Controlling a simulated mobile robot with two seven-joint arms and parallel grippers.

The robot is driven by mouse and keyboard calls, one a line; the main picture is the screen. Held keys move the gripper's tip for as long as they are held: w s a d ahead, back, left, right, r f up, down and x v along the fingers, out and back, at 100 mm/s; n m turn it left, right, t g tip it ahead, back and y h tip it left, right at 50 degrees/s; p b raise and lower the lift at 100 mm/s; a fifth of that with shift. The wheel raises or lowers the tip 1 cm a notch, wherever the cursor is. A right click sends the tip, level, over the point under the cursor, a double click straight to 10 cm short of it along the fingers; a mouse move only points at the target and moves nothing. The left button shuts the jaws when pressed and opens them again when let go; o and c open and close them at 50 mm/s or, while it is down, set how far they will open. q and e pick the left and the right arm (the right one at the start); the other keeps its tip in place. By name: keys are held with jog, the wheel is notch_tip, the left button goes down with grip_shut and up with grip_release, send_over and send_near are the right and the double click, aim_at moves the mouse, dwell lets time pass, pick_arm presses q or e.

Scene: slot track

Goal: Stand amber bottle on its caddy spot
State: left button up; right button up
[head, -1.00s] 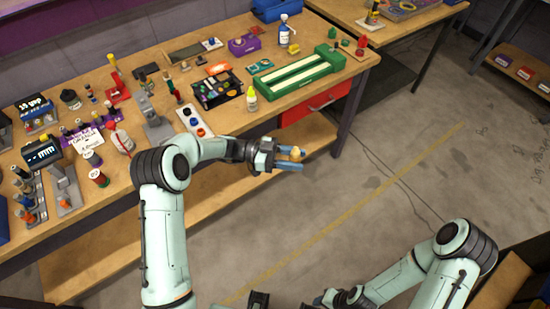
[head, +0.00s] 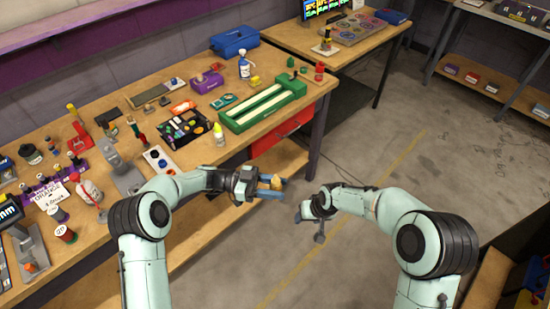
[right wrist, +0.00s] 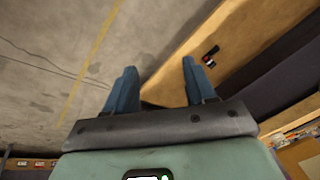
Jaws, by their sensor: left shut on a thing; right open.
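My left gripper (head: 272,186) is shut on a small amber object, seemingly the amber bottle (head: 278,182), held in the air off the workbench's front edge. The fingers hide part of it. My right gripper (head: 308,212) is a little to its right, apart from it; in the right wrist view (right wrist: 160,72) its blue fingers are spread with nothing between them. A grey board with coloured round spots (head: 352,28) lies on the far table. A white holder with round spots (head: 160,159) lies on the workbench. I cannot tell which thing is the caddy.
The workbench (head: 235,152) is crowded with tools and small bottles. A green tray (head: 262,107), a yellow-capped bottle (head: 219,135) and a spray bottle (head: 244,66) stand toward its right end. A red drawer (head: 283,130) hangs below. Open floor (head: 400,165) lies to the right.

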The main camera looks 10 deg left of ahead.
jog(key=w+a+r+t, duration=0.1)
jog(key=w+r, duration=0.1)
jog(key=r, duration=0.3)
jog(key=w+a+r, duration=0.2)
jog(key=r, duration=0.3)
notch_tip(320, 180, up, 19)
jog(key=h, duration=0.2)
send_over(273, 179)
jog(key=s, duration=0.4)
jog(key=shift+n, duration=0.4)
jog(key=x, duration=1.1)
jog(key=shift+w+d+f, duration=0.15)
jog(key=shift+w+d, duration=0.2)
jog(key=shift+w, duration=0.1)
jog(key=shift+a, duration=0.1)
grip_shut()
pick_arm(q)
jog(key=o, duration=0.9)
jog(key=shift+o, duration=1.2)
